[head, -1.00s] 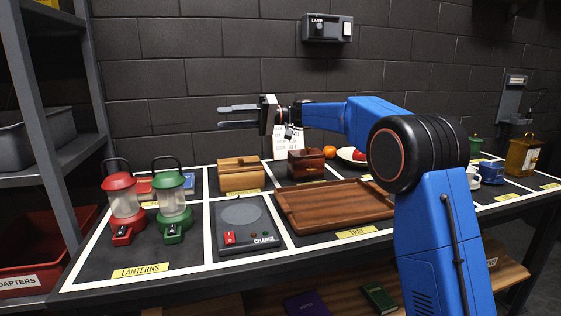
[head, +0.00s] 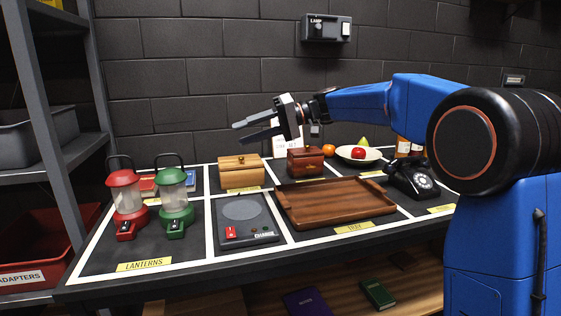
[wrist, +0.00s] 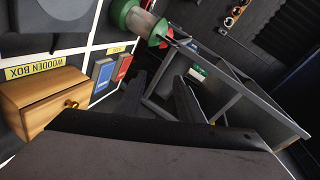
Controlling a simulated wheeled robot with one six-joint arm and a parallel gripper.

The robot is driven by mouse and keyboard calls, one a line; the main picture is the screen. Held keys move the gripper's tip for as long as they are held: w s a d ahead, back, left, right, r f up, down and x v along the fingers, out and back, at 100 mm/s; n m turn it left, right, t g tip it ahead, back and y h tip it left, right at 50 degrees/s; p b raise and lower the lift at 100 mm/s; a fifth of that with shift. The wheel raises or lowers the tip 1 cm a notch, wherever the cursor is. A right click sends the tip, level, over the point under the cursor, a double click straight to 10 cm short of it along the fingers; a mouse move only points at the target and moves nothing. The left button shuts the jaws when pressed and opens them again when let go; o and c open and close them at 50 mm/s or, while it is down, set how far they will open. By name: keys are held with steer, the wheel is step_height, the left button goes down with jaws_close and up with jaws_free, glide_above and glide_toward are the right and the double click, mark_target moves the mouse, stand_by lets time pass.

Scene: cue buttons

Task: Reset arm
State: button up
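My gripper (head: 238,134) is raised above the table, over the area of the wooden box (head: 241,171) and the charger pad (head: 243,218). Its two fingers point left and slightly down, apart from each other, with nothing between them. In the wrist view my gripper (wrist: 160,92) also shows spread, empty fingers. My blue arm reaches in from the right and hides part of the table's right side.
The table holds red (head: 127,200) and green (head: 174,200) lanterns, a tray (head: 335,203), a dark red box (head: 306,161), a fruit bowl (head: 358,155) and a black telephone (head: 413,180). A shelf rack (head: 62,150) stands left. A lamp switch box (head: 327,28) is on the wall.

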steer(key=s+d+f+m+t+h, duration=0.2)
steer(key=s+d+f+h, duration=0.2)
steer(key=s+d+f, duration=0.5)
steer(key=s+d+f+m+t+h, duration=0.2)
steer(key=s+d+f+h, duration=0.3)
steer(key=s+d+f, duration=0.4)
steer(key=s+d+f+m+t+h, duration=0.2)
steer(key=s+d+f+h, duration=0.3)
steer(key=s+d, duration=1.5)
step_height(320, 180, down, 5)
steer(key=shift+s+d+f+t, duration=0.1)
steer(key=shift+s+d+t, duration=0.1)
steer(key=shift+s+t, duration=0.25)
